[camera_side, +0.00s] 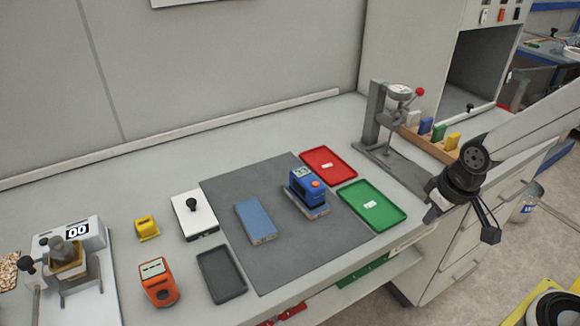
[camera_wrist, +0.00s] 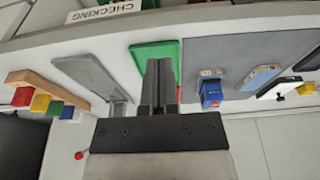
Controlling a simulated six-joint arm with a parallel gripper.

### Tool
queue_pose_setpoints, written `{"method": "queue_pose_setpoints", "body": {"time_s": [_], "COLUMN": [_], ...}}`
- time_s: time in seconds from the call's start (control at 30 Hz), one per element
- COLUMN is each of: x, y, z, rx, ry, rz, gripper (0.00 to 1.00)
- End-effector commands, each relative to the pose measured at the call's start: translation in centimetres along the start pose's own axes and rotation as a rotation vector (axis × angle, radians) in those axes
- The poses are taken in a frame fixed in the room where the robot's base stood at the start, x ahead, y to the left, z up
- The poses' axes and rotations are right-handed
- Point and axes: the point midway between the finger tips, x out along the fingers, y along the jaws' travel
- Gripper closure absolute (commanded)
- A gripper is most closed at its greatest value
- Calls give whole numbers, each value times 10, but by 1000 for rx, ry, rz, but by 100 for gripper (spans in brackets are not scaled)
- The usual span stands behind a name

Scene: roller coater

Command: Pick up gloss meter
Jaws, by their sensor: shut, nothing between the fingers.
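A blue meter (camera_side: 306,188) with a small display and an orange button, which looks like the gloss meter, stands on a small panel at the right part of the grey mat (camera_side: 270,262). An orange handheld device (camera_side: 158,283) with a display stands at the front left; I cannot rule out that it is the meter meant. My gripper (camera_side: 489,232) is at the right, beyond the bench edge and well apart from both. In the wrist view my gripper (camera_wrist: 158,84) has its fingers together and empty, with the blue meter (camera_wrist: 211,91) to their right.
A blue panel (camera_side: 255,221) lies on the mat. Red (camera_side: 328,164) and green (camera_side: 372,204) trays lie right of it. A stand with a dial (camera_side: 376,120) and a wooden rack (camera_side: 430,137) of coloured blocks are near my arm. A dark tray (camera_side: 221,273) is left.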

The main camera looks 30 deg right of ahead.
Motion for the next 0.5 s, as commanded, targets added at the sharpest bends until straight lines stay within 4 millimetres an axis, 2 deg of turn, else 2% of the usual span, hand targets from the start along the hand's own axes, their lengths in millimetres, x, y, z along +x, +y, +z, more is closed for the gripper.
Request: {"method": "queue_pose_setpoints", "body": {"time_s": [0.3, 0.33, 0.5], "x": [0, 0, 0], "y": [0, 0, 0], "z": [0, 0, 0], "rx": [0, 0, 0], "ry": [0, 0, 0], "rz": [0, 0, 0], "gripper": [100, 97, 43]}}
